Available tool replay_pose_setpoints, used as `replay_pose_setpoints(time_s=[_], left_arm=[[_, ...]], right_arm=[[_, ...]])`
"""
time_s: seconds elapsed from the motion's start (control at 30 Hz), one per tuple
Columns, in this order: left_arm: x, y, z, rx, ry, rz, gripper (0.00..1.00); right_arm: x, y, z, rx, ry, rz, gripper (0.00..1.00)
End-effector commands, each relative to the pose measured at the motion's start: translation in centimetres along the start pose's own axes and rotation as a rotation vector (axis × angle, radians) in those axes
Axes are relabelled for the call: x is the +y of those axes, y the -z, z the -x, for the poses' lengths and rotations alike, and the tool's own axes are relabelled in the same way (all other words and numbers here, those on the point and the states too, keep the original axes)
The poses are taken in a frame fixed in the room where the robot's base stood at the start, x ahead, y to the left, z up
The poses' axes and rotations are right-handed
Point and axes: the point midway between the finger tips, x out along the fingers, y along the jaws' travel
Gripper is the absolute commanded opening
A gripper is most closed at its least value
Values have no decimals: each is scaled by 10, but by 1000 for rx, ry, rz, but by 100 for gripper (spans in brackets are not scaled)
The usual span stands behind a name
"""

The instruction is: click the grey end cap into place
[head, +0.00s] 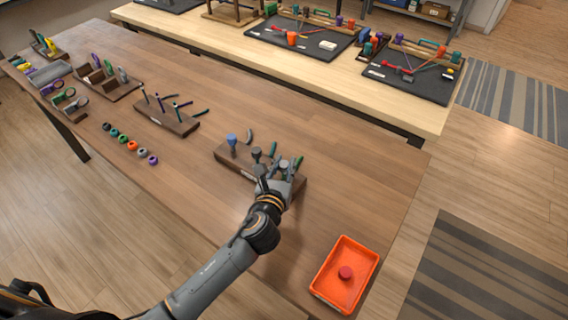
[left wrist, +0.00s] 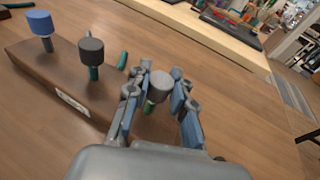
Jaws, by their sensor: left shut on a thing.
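The grey end cap (left wrist: 160,87) is held between the two fingers of my left gripper (left wrist: 158,76), which is shut on it. A green cord end shows just below the cap; I cannot tell whether the cap is fully seated on it. In the head view my left gripper (head: 276,174) is over the right part of the wooden block (head: 226,155). To the left on that block stand a darker grey cap (left wrist: 91,50) over a green cord and a blue cap (left wrist: 40,23) on a thin post. My right gripper is not in view.
An orange tray (head: 322,291) with a red round piece (head: 345,272) lies at the table's near right. Several coloured rings (head: 132,146) and another wooden rack (head: 175,123) stand to the left. The tabletop between the block and the tray is clear.

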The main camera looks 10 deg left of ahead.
Motion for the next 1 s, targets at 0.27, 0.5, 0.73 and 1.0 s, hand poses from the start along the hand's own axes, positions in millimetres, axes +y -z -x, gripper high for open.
replay_pose_setpoints(time_s=[0.27, 0.5, 0.73, 1.0], left_arm=[[0, 6, -1, 0, 1, -1, 0], [0, 11, -2, 1, 0, -1, 0], [0, 9, -2, -1, 0, 0, 39], [0, 10, -2, 0, 0, 0, 50]], right_arm=[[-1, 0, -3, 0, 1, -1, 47], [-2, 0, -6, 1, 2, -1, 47], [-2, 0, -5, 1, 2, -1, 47], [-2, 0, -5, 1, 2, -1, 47]])
